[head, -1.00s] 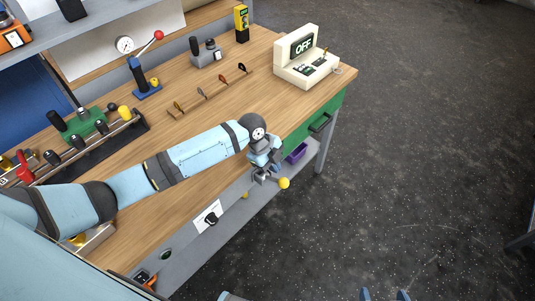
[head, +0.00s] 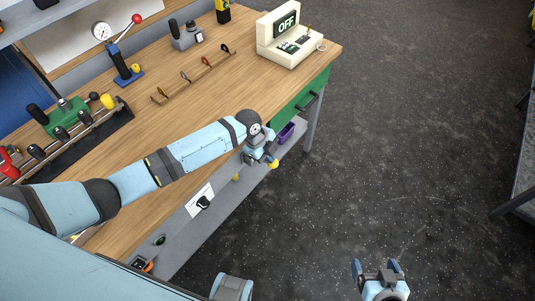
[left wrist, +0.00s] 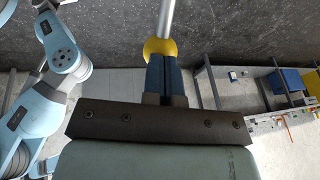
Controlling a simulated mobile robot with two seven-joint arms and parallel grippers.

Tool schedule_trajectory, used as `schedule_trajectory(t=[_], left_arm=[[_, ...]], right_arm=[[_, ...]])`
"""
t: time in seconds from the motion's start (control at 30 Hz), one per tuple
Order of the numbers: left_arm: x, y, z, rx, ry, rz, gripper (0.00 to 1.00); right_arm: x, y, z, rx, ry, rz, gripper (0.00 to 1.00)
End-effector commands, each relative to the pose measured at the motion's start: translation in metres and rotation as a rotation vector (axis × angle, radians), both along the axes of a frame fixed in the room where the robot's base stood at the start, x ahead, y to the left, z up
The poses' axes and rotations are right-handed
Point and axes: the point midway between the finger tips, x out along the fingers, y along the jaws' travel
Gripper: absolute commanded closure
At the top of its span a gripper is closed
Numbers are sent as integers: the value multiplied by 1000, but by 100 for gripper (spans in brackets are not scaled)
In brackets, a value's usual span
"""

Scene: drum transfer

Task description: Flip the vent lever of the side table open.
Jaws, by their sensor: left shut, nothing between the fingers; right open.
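A lever with a yellow ball knob (head: 273,165) and a metal rod shows at the front of the wooden bench; I cannot tell for sure that it is the vent lever. My left gripper (head: 266,158) is shut and empty right at this knob. In the left wrist view the shut fingertips (left wrist: 163,62) meet or overlap the yellow knob (left wrist: 160,46), and the rod (left wrist: 166,18) runs away beyond it. Whether they touch I cannot tell. My right gripper (head: 378,268) is open and empty over the floor, far from the lever.
The wooden bench (head: 215,95) carries a white box reading OFF (head: 292,45), a hook rail (head: 193,78) and several other levers. A green drawer (head: 300,100) is at its right end. A purple bin (head: 286,133) is below. A grey table edge (head: 515,203) shows at far right. The floor between is clear.

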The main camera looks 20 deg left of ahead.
Motion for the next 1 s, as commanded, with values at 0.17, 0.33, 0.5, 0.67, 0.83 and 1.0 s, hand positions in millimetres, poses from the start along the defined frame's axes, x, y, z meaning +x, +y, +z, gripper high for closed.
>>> schedule_trajectory(t=[0.17,0.33,0.5,0.67,0.83,1.0], left_arm=[[-3,-9,-4,79,-29,-5,100],[-7,-19,-15,206,-74,-5,100],[-10,-28,-32,356,-129,-5,100],[-13,-35,-50,500,-180,-4,100],[-14,-39,-69,647,-234,-4,100],[-14,-40,-86,778,-281,-3,100]], right_arm=[[0,0,9,-1,-1,1,11],[-1,-1,20,-2,0,1,11],[-1,-1,29,-3,1,0,11],[-1,-1,33,-2,0,0,11],[-1,-1,33,-2,-1,0,11],[-1,-1,29,-2,0,0,11]])
